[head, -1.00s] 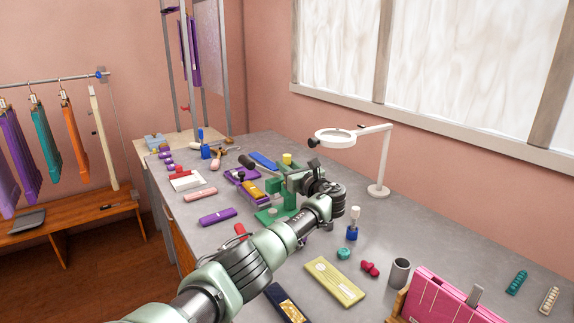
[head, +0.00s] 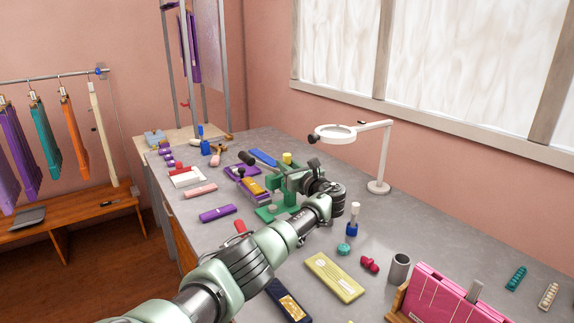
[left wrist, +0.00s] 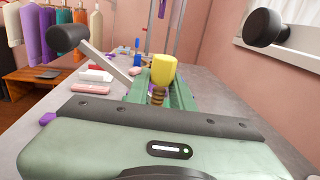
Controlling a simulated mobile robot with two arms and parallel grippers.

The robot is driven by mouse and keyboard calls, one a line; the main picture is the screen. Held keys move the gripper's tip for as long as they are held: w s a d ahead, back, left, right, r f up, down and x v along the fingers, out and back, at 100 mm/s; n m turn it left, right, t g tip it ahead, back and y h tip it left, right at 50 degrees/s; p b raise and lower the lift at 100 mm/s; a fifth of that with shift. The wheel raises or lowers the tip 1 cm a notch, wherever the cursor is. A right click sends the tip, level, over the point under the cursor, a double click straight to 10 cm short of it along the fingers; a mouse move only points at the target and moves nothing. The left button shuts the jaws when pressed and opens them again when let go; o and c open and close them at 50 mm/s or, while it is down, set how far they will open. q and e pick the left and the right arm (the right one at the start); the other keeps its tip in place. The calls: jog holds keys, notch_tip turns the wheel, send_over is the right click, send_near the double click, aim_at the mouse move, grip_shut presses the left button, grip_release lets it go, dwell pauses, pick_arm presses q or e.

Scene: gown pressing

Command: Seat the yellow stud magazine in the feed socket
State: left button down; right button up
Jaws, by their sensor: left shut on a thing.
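The yellow stud magazine (head: 287,158) stands upright above the green press (head: 268,213) in the head view. In the left wrist view its yellow top (left wrist: 163,70) is wide, with a brass ribbed stem below, in line with the green press frame (left wrist: 181,93). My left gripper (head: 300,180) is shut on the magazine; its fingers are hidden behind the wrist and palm. The feed socket and the magazine's lower end are hidden, so I cannot tell whether they touch. My right gripper is not in view.
A black-handled lever (left wrist: 68,38) juts out left of the press. A white magnifier lamp (head: 378,188) stands close on the right. A purple tray (head: 234,174) with small parts lies left of the press. A yellow-green case (head: 334,278) lies in front.

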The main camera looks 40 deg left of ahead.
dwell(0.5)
pick_arm(q)
jog(key=shift+f, duration=0.1)
jog(key=shift+f, duration=0.6)
jog(key=shift+r, duration=0.1)
jog(key=c, duration=1.1)
grip_release()
jog(key=shift+c, duration=0.2)
